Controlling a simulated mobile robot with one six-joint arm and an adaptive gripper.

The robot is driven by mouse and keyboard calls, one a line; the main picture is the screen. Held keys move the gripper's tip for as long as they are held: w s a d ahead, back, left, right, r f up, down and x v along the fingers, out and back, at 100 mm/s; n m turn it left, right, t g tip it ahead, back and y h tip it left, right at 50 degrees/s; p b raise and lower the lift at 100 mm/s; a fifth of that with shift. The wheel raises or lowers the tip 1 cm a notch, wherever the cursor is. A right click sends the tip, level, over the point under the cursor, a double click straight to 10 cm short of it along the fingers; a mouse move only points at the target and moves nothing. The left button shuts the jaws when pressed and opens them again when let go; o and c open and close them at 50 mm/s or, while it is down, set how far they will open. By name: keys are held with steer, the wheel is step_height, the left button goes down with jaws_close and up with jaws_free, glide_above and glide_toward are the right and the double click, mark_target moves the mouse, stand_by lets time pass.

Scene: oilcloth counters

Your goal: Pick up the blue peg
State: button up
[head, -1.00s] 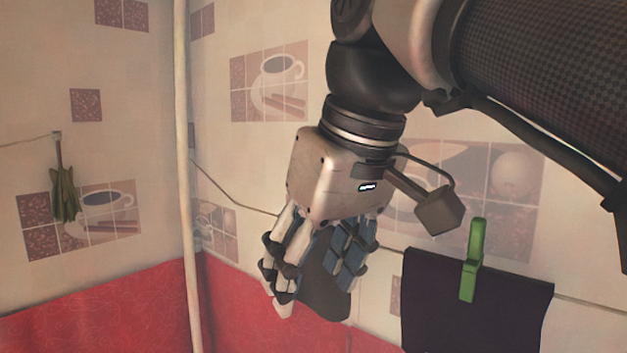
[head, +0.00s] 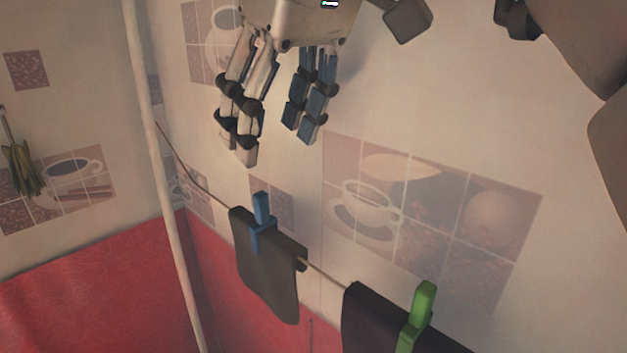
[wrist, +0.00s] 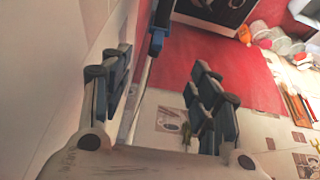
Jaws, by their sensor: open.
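The blue peg (head: 262,222) stands upright, clipped on a thin line, and holds a dark grey cloth (head: 268,275). In the wrist view the blue peg (wrist: 156,42) shows beyond my fingers, between their two sides, with some dark cloth behind it. My gripper (head: 280,150) is open and empty. In the head view it is above the peg in the picture, fingers pointing down, apart from the peg. The wrist view shows its spread fingers (wrist: 165,85) on either side of the line.
A green peg (head: 418,315) holds a dark purple cloth (head: 372,318) farther right on the same line. A pale pole (head: 160,170) stands at left. A tiled wall is close behind the line. In the wrist view, a red surface (wrist: 220,65) and several jars (wrist: 275,38) lie beyond.

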mark_target(262, 193)
steer(key=b+x, duration=0.2)
steer(key=x, duration=0.8)
steer(key=shift+w+f, duration=0.25)
steer(key=x, duration=0.5)
steer(key=shift+a+r, duration=0.1)
steer(key=shift+w, duration=0.1)
steer(key=shift+c, duration=0.5)
steer(key=c, duration=0.8)
